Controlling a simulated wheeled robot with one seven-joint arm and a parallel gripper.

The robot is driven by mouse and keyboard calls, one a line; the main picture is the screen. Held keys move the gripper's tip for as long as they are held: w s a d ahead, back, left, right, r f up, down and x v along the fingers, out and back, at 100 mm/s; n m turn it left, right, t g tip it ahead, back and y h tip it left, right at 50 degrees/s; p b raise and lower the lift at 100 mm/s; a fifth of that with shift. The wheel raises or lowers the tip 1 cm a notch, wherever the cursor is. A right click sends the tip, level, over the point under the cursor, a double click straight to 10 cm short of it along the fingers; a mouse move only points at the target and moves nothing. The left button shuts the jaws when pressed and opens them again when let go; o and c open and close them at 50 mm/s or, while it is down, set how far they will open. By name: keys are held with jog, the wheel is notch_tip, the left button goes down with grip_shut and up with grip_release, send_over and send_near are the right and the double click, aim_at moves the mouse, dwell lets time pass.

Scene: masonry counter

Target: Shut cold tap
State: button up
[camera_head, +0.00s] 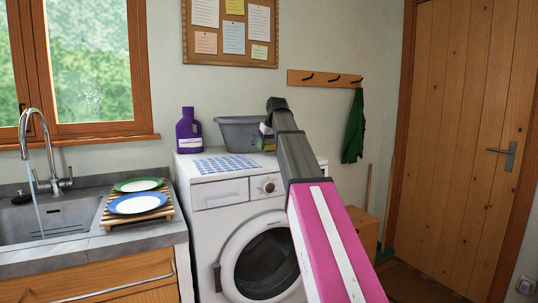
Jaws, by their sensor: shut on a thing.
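A chrome mixer tap (29,125) stands behind the sink (80,222) at the left. A thin stream of water (38,212) falls from its spout into the basin. One lever handle (66,182) sticks out at the right of its base; markings for hot or cold are too small to read. My gripper (267,130) is far to the right of the tap, over the washing machine by the grey tub. It is shut on a small green-and-yellow thing (267,144), partly hidden by the gripper.
The washing machine (211,228) carries a purple bottle (188,131), a blue-patterned cloth (227,164) and the grey tub (237,132). A wooden rack (111,217) with two plates stands right of the sink. The space above the sink is clear.

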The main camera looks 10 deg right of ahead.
aim_at(269, 160)
jog(key=shift+f, duration=2.05)
jog(key=shift+f, duration=0.15)
jog(key=o, duration=1)
jog(key=shift+c, duration=0.2)
